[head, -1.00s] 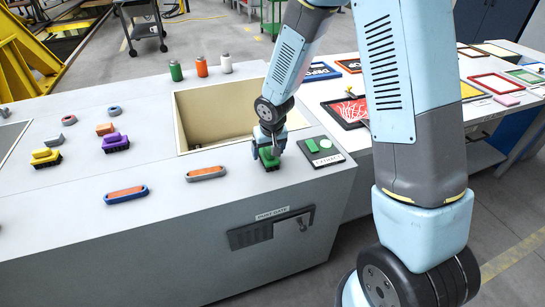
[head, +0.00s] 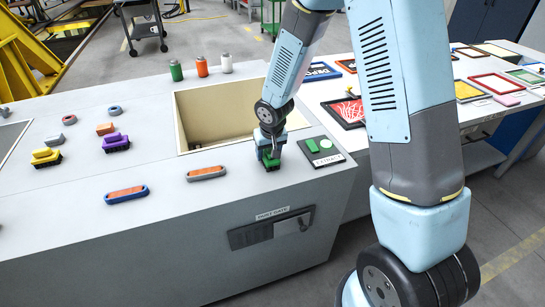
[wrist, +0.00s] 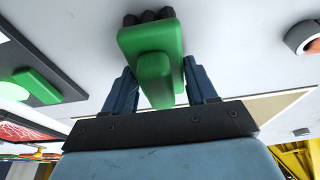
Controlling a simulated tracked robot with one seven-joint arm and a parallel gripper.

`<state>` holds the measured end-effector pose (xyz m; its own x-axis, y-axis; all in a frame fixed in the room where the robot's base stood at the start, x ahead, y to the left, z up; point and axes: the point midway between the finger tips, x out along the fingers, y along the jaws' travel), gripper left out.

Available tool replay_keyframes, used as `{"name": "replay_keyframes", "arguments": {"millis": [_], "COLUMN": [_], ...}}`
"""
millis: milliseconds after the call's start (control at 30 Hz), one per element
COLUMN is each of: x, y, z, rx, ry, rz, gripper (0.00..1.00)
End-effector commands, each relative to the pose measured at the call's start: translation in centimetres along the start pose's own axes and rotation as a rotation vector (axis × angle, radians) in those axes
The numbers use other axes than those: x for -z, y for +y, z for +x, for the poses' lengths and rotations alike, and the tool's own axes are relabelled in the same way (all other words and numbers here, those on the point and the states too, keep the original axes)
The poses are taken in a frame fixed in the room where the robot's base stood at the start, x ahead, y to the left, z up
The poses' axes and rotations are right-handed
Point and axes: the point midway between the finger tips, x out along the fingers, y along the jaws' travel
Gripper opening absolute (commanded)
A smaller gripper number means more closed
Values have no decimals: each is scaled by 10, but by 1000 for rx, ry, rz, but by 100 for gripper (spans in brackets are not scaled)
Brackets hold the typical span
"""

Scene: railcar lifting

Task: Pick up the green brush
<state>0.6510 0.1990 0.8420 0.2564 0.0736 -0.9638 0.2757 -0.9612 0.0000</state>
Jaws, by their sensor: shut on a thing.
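The green brush (head: 271,164) is near the front right corner of the white counter, between the opening and the black sign plate. My gripper (head: 268,153) points down over it and is shut on its green handle. In the wrist view the brush (wrist: 152,60) sits between my two blue-grey fingers (wrist: 153,92), with its dark bristles showing at the top against the white counter. The fingers and arm hide part of the brush in the head view. I cannot tell whether the bristles touch the counter.
A rectangular opening (head: 215,112) lies just behind the gripper. A black plate (head: 321,151) with a green block is to the right. A purple brush (head: 116,143) and a yellow brush (head: 46,157) stand at left.

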Motion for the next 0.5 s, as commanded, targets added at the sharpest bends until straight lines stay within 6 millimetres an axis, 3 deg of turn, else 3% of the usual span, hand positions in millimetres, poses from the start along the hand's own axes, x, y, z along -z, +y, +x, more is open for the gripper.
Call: {"name": "replay_keyframes", "arguments": {"millis": [333, 500], "x": [1, 6], "y": [0, 1], "z": [-2, -17], "rx": [0, 1], "ry": [1, 4], "rz": [1, 3], "gripper": [22, 22]}}
